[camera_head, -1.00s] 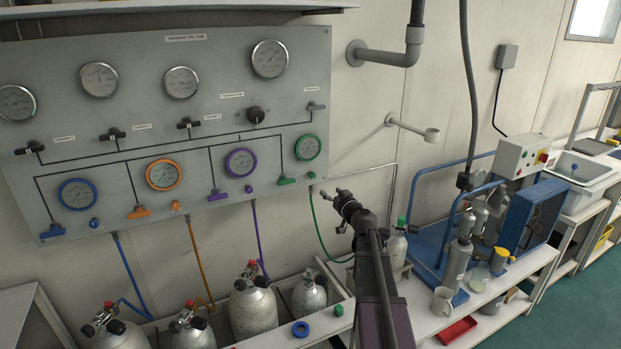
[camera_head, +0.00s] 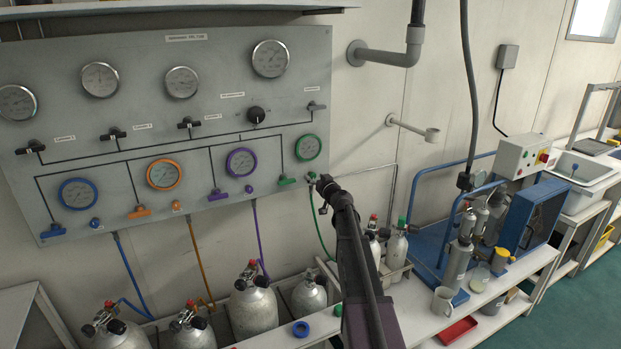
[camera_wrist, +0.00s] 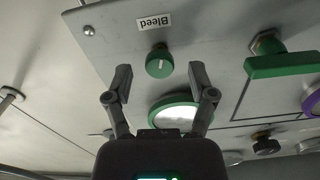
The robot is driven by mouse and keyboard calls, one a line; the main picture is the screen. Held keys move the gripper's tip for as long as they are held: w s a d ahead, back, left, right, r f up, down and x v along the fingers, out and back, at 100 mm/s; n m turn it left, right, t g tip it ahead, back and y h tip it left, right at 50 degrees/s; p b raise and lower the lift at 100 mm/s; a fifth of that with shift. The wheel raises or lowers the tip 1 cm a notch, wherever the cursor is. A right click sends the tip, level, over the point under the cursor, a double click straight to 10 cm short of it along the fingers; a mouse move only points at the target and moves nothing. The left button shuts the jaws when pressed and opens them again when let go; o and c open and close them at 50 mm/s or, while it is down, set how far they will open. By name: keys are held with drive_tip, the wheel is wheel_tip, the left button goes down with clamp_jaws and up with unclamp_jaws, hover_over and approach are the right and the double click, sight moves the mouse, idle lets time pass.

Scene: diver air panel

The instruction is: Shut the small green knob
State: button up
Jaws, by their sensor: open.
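The small green knob (camera_wrist: 159,62) sits on the grey panel in the wrist view, below an upside-down "Bleed" label (camera_wrist: 154,22). It is round with a pale mark on its face. My gripper (camera_wrist: 160,76) is open, its two fingers apart, with the knob showing between and just beyond the fingertips. It does not appear to touch the knob. In the head view my gripper (camera_head: 323,186) is at the panel's lower right corner and partly covers the knob's surroundings.
A green T-handle (camera_wrist: 282,66) is to the knob's right in the wrist view. A green-rimmed gauge (camera_wrist: 174,112) lies below the knob there. In the head view, gas cylinders (camera_head: 253,305) stand below the panel (camera_head: 220,110), and a green hose hangs near my gripper.

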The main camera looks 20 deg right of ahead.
drive_tip(key=shift+w, duration=0.7)
